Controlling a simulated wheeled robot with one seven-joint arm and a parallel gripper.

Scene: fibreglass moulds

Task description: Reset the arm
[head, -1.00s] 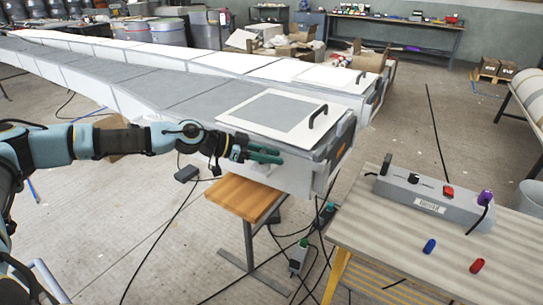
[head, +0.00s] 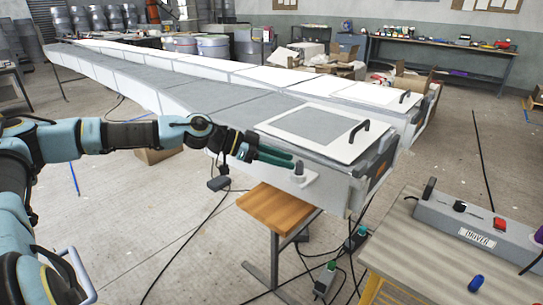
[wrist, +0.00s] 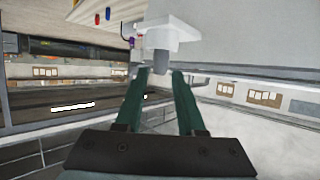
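My gripper (head: 292,161) has two green fingers, spread apart with nothing held between them. It points at a small grey knob (head: 299,169) on a white bracket (head: 303,181) on the side of the long mould (head: 335,182). In the wrist view the finger tips (wrist: 160,72) stand on either side of my line to the grey knob (wrist: 161,62), which hangs from the white bracket (wrist: 158,38) just past the tips. A gap shows on both sides of the knob; whether a finger touches it I cannot tell. My arm reaches out nearly level from the left.
A wooden-topped stand (head: 275,208) is under the mould end. A white framed panel with a black handle (head: 360,130) lies on top. At right a bench (head: 425,245) holds a grey switch box (head: 470,225) and a blue cap (head: 476,281). Cables cross the floor.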

